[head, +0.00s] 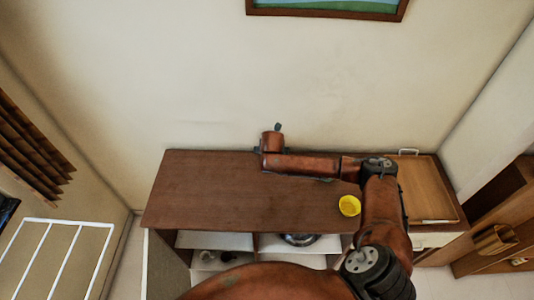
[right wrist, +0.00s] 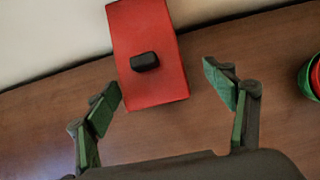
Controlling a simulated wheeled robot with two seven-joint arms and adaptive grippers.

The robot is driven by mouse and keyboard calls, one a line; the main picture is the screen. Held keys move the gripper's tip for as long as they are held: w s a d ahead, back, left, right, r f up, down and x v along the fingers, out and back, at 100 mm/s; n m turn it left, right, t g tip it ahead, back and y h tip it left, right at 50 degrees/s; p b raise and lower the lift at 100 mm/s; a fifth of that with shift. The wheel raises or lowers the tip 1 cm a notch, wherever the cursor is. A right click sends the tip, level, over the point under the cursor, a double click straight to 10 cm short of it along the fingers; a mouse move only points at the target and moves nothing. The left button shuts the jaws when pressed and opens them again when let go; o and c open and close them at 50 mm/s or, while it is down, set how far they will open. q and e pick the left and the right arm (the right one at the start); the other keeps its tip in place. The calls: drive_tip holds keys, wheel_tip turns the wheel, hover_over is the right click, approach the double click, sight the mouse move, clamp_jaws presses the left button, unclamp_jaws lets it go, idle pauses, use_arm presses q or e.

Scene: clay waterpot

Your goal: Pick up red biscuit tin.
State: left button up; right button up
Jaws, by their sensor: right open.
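The red biscuit tin (right wrist: 150,85) shows in the right wrist view, on the brown tabletop near the wall. It is a red box with a black knob (right wrist: 145,62) on its face. My right gripper (right wrist: 161,82) is open, its green-padded fingers apart on either side of the tin's near end in the picture; I see no contact. In the head view my right arm reaches left across the table; I cannot clearly tell the tin from my reddish wrist there. My left gripper is not in view.
The brown table (head: 220,190) is mostly clear on its left. A yellow bowl (head: 349,205) stands beside my right arm. A green container with red inside (right wrist: 312,78) is at the right wrist view's edge. A wooden tray (head: 430,185) is at right; the wall is behind.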

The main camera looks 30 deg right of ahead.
drive_tip(key=shift+w+d, duration=0.3)
drive_tip(key=shift+x, duration=1)
drive_tip(key=shift+w+f, duration=0.2)
drive_tip(key=shift+w, duration=0.15)
drive_tip(key=shift+w+f, duration=0.2)
drive_tip(key=shift+f, duration=0.15)
drive_tip(key=x, duration=0.3)
drive_tip(key=shift+w+a+f, duration=0.1)
drive_tip(key=shift+w, duration=0.2)
drive_tip(key=shift+w+f, duration=0.1)
drive_tip(key=shift+f, duration=0.15)
drive_tip(key=c, duration=1.4)
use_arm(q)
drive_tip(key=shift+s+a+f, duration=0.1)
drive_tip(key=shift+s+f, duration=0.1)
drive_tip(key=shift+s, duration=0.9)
use_arm(e)
drive_tip(key=shift+c, duration=0.6)
